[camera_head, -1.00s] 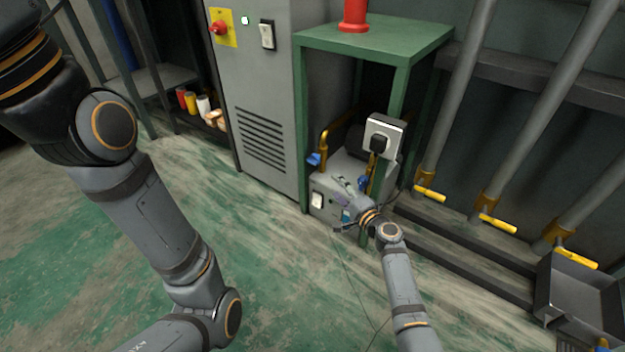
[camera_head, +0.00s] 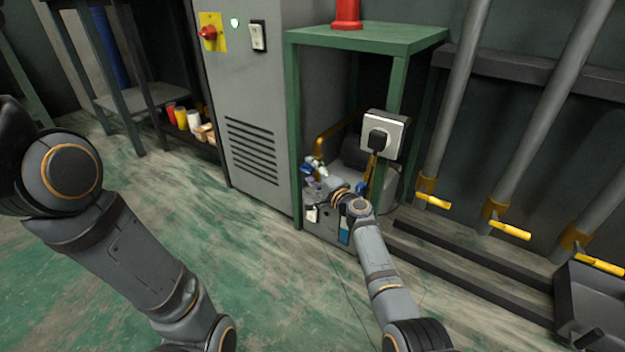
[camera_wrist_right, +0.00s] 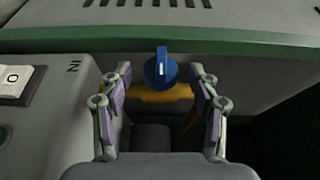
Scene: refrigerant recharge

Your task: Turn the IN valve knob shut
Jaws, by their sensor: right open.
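The IN valve knob (camera_wrist_right: 160,72) is a blue round knob with a raised bar, on a brass pipe. In the right wrist view the bar stands upright in the picture, and the "IN" label (camera_wrist_right: 73,66) shows to the left. My right gripper (camera_wrist_right: 161,78) is open, its fingers on either side of the knob with visible gaps. In the head view the right gripper (camera_head: 314,174) is over the front left of the grey machine (camera_head: 325,226), partly covering the blue knob. My left gripper is out of view; only my left arm shows.
A green stand (camera_head: 370,38) rises around the machine, its front post close to my gripper. A socket box with a black plug (camera_head: 377,140) hangs on the right post. A grey cabinet (camera_head: 245,110) stands left. Pipes with yellow handles (camera_head: 510,230) line the right.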

